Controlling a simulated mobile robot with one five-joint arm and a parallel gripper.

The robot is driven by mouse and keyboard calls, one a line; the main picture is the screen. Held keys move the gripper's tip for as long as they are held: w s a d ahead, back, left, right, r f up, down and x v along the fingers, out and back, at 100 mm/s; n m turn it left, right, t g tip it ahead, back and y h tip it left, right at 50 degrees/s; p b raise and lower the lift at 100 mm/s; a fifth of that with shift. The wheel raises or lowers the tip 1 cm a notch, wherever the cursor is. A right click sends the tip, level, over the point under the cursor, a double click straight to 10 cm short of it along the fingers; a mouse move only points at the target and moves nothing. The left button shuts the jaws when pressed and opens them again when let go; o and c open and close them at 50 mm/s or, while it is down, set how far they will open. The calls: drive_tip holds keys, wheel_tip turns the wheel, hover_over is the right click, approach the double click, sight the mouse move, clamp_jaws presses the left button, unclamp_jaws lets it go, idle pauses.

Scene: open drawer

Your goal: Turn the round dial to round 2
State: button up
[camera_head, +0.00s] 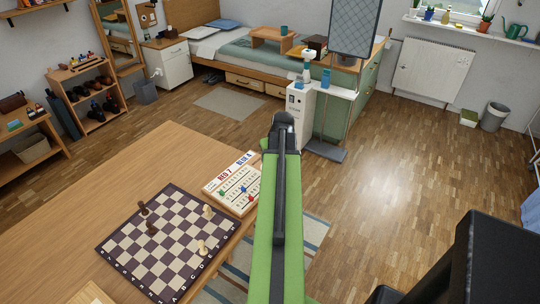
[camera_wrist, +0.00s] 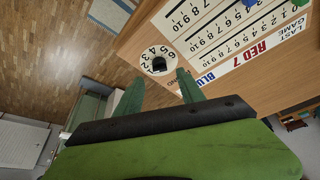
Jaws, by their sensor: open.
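A white scoreboard (camera_head: 225,196) lies on the wooden table, printed with "RED 7" and "BLUE 4" and with coloured sliders. In the wrist view the scoreboard (camera_wrist: 213,43) appears turned round, with number scales. Its round dial (camera_wrist: 146,52) is a white disc with numbers around its edge and a dark knob (camera_wrist: 158,65) at the centre. Which number is set is too small to tell. My gripper (camera_wrist: 159,76) is open, one green finger either side below the dial; I cannot tell whether either touches it. In the head view my green arm hides the dial.
A chessboard (camera_head: 166,241) with a few pieces lies on the table (camera_head: 120,180), left of the scoreboard. A white cabinet (camera_head: 298,116) stands on the floor beyond my arm. The wooden floor (camera_head: 410,150) to the right is largely clear.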

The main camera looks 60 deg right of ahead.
drive_tip(key=p+v, duration=0.9)
drive_tip(key=v, duration=0.3)
drive_tip(key=shift+r+p, duration=0.2)
drive_tip(key=shift+p, duration=0.15)
